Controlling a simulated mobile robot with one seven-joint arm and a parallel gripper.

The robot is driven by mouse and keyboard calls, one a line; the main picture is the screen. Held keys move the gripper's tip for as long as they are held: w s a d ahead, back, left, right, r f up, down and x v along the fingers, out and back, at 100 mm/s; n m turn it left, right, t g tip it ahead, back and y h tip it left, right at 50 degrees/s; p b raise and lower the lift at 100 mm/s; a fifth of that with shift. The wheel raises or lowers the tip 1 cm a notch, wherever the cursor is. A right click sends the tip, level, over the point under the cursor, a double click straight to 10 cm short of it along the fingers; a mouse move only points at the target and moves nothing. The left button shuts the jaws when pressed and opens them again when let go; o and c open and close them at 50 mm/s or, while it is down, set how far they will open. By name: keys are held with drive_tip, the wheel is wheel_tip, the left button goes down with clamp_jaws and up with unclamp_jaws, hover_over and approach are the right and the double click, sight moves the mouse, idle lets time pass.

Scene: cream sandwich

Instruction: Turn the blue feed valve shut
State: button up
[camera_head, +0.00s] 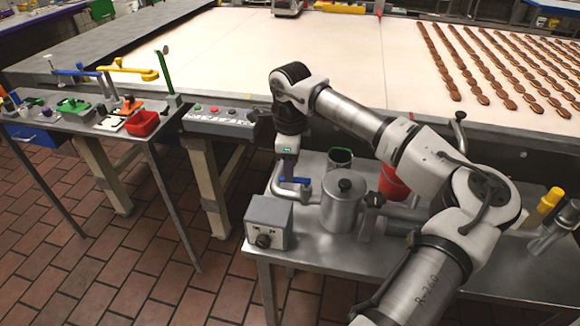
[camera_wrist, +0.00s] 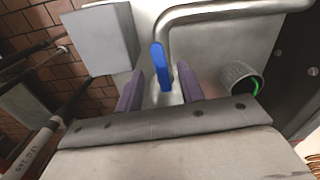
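The blue feed valve's handle (camera_wrist: 160,66) stands between and a little beyond my fingers in the wrist view, with a gap to each finger. It points up the picture, nearly upright with a slight tilt. In the head view the blue handle (camera_head: 293,181) shows just below my gripper (camera_head: 288,168), on the metal pipe (camera_head: 307,196) beside the steel pot. My gripper (camera_wrist: 160,90) is open, its two purple fingers on either side of the handle's line. Whether a finger touches the handle is hard to tell.
A grey box with a knob (camera_head: 268,222) stands left of the valve. A lidded steel pot (camera_head: 343,204) stands to the right, with a red container (camera_head: 392,184) behind it. A green-rimmed cup (camera_wrist: 241,78) lies right of my fingers. The conveyor (camera_head: 300,60) runs behind.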

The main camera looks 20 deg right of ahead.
drive_tip(key=shift+f, duration=1.1)
clamp_jaws()
